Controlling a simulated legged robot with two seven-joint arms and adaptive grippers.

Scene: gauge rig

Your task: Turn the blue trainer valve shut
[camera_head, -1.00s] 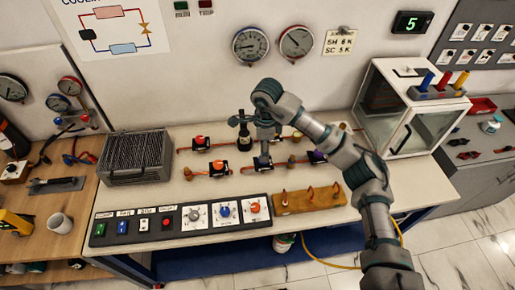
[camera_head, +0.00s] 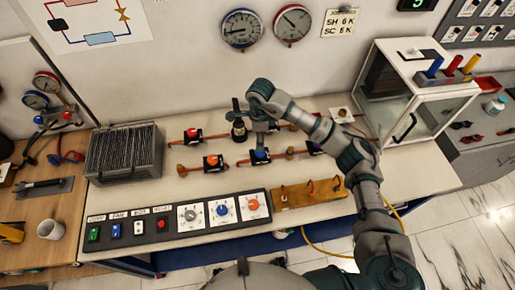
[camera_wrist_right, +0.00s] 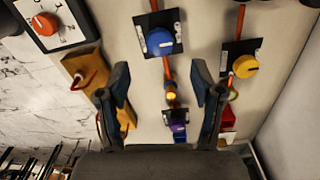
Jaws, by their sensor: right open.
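The blue trainer valve (camera_head: 261,154) is a round blue knob on a black plate, set in a copper pipe line on the bench. It shows clearly in the right wrist view (camera_wrist_right: 160,41), near the top. My right gripper (camera_head: 260,132) is just above the blue valve in the head view. In the right wrist view its two fingers (camera_wrist_right: 160,78) are apart with nothing between them, and the blue knob lies beyond the fingertips, apart from them. My left gripper is in neither current view.
A yellow knob (camera_wrist_right: 245,66) shows in the wrist view. A control panel (camera_head: 160,228) and wooden block (camera_head: 300,194) lie in front.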

